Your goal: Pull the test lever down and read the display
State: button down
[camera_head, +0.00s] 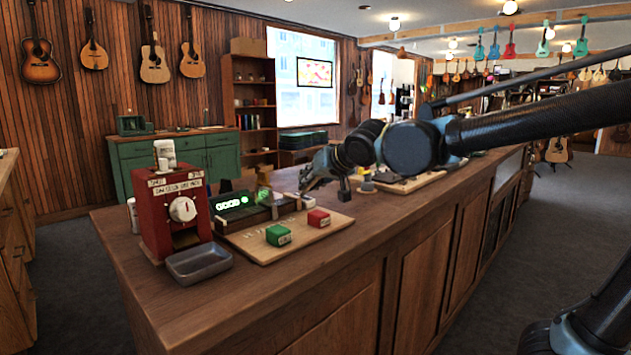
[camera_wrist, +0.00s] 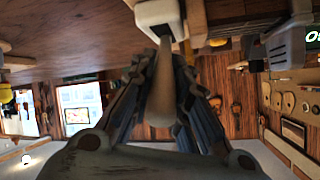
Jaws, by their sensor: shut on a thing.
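My gripper (camera_head: 310,180) is over the counter beside a dark tester box (camera_head: 262,212). In the wrist view, my gripper (camera_wrist: 160,100) is shut on a tan rod-like lever (camera_wrist: 161,85), which runs from a pale block (camera_wrist: 157,12) between the ribbed fingers. In the head view the lever is hidden or too small to make out. A display (camera_head: 233,202) with bright green-white characters stands at the left end of the box. Its characters are too small to read surely.
A red machine (camera_head: 160,215) with a white dial and a metal tray (camera_head: 198,264) stands at left. A green block (camera_head: 278,235) and a red block (camera_head: 318,218) sit on a wooden board (camera_head: 262,251). The front of the wooden counter (camera_head: 300,280) is clear.

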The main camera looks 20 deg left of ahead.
jog(key=shift+w+d+f, duration=0.1)
jog(key=shift+w+d, duration=0.05)
jog(key=c, duration=1.8)
grip_release()
jog(key=shift+w, duration=0.1)
jog(key=shift+c, duration=0.2)
jog(key=shift+s+d+r, duration=0.3)
jog(key=v, duration=1.1)
jog(key=shift+w, duration=0.15)
